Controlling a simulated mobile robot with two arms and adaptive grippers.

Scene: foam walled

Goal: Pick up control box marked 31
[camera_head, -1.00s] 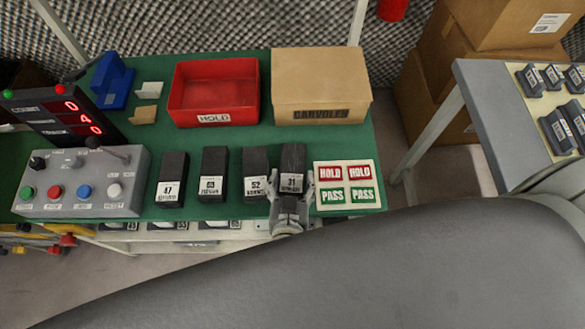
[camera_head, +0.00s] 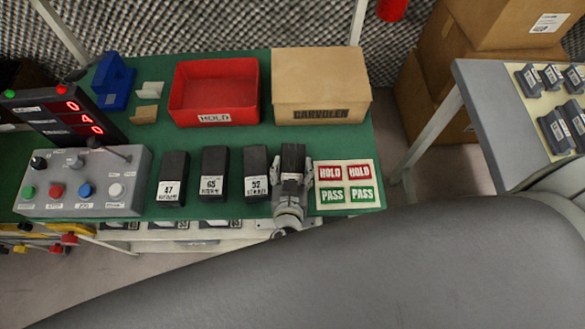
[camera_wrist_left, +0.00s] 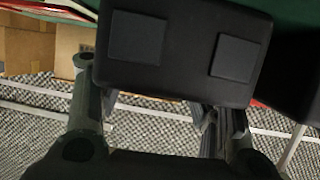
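The control box (camera_head: 293,158) at the right end of a row of dark boxes stands on the green table. My left gripper (camera_head: 293,176) is at its near end, with one finger on each side, and covers its label. In the left wrist view, the dark box (camera_wrist_left: 188,45) fills the top middle, showing a face with two square pads. My left gripper's fingers (camera_wrist_left: 158,105) are spread wide there; I cannot tell whether they touch the box. The right gripper is not in view.
A box marked 52 (camera_head: 256,170) stands close on the left, then boxes 65 (camera_head: 214,170) and 47 (camera_head: 173,175). A HOLD/PASS card (camera_head: 346,184) lies close on the right. A red HOLD tray (camera_head: 213,78) and a cardboard box (camera_head: 320,80) stand behind.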

